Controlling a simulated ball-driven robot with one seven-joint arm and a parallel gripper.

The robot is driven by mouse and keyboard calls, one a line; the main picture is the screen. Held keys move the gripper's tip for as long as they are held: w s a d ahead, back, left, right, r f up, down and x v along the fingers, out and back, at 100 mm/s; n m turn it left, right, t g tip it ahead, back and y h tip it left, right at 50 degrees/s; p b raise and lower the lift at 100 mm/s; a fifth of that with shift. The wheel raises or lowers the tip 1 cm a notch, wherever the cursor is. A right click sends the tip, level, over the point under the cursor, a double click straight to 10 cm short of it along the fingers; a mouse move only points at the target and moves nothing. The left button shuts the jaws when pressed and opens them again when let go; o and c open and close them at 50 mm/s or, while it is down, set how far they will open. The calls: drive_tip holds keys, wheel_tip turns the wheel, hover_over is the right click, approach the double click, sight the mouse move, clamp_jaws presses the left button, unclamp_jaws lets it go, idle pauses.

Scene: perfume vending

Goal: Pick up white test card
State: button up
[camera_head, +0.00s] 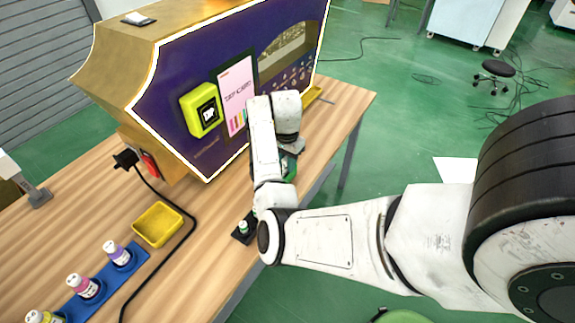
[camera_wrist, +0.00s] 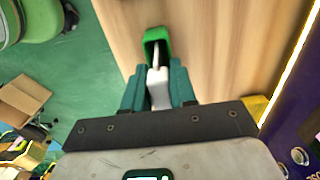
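A white strip-like piece, likely the white test card (camera_wrist: 157,56), stands in a small green holder (camera_wrist: 155,35) on the wooden table in the wrist view. My gripper (camera_wrist: 158,84) has its teal fingers on either side of the white piece, with little or no gap visible. I cannot tell whether they press on it. In the head view my arm hides most of the gripper and the card; only bits of green show beside the wrist, near the table's right edge.
The purple and gold vending machine (camera_head: 190,60) stands close behind my arm. A small bottle (camera_head: 243,227) on a black base, a yellow tray (camera_head: 158,224), a black cable and a blue rack (camera_head: 103,285) with bottles occupy the table's near left.

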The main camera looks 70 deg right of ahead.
clamp_jaws()
drive_tip(key=shift+r, duration=0.1)
